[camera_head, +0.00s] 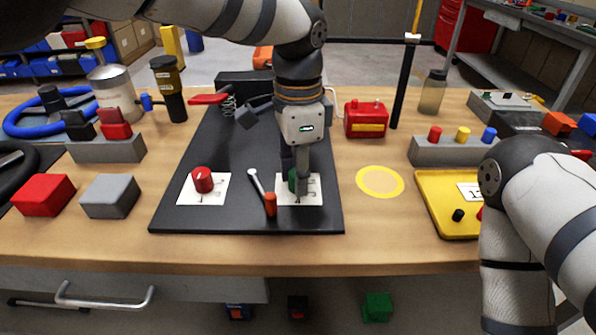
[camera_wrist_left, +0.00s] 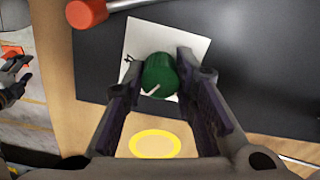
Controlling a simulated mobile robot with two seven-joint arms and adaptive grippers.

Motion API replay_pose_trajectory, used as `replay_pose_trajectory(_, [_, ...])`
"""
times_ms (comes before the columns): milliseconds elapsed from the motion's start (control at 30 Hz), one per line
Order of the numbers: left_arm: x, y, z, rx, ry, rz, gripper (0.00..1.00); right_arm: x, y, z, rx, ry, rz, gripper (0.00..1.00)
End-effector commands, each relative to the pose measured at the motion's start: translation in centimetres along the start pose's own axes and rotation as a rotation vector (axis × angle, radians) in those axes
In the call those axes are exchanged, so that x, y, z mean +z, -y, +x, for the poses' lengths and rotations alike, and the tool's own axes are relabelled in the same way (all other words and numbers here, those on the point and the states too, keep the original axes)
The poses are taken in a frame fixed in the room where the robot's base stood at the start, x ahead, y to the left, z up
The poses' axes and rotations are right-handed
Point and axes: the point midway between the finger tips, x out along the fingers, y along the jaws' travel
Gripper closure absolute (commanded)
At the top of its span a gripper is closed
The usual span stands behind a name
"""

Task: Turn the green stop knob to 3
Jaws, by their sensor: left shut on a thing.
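The green stop knob (camera_wrist_left: 158,75) sits on a white card (camera_wrist_left: 190,45) on the black board. In the head view the green knob (camera_head: 292,181) is mostly hidden behind my left gripper (camera_head: 302,183). My left gripper points down, its fingers on either side of the knob, and is shut on it. In the left wrist view the fingers of the left gripper (camera_wrist_left: 157,88) flank the knob, whose white pointer line slants toward the lower left. The numbers on the card (camera_head: 313,196) are too small or covered to read. My right gripper is not in view.
A lever with an orange end (camera_head: 270,205) stands close left of the green knob. A red knob (camera_head: 203,180) is on another card further left. A yellow ring mark (camera_head: 380,182) lies on bare wood to the right, before a yellow tray (camera_head: 430,207). A red box (camera_head: 366,118) stands behind.

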Motion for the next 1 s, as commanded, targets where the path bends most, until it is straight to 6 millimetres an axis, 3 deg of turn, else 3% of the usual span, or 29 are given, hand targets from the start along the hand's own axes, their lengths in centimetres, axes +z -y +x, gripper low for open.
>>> replay_pose_trajectory(133, [0.1,0.0,0.1,0.002,0.002,0.0,1.0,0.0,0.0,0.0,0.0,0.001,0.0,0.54])
replay_pose_trajectory(167, [0.1,0.0,0.1,0.002,0.002,-0.001,0.68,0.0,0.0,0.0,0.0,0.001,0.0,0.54])
replay_pose_trajectory(233, [0.1,0.0,0.1,0.001,0.002,-0.001,0.54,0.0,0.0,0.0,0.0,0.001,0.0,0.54])
replay_pose_trajectory(567, [0.0,0.0,-0.4,-0.001,0.0,-0.002,0.54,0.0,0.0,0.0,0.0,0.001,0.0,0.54])
replay_pose_trajectory(1000, [-0.1,0.1,-10.6,-0.002,0.0,-0.002,0.54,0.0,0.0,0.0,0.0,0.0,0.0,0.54])
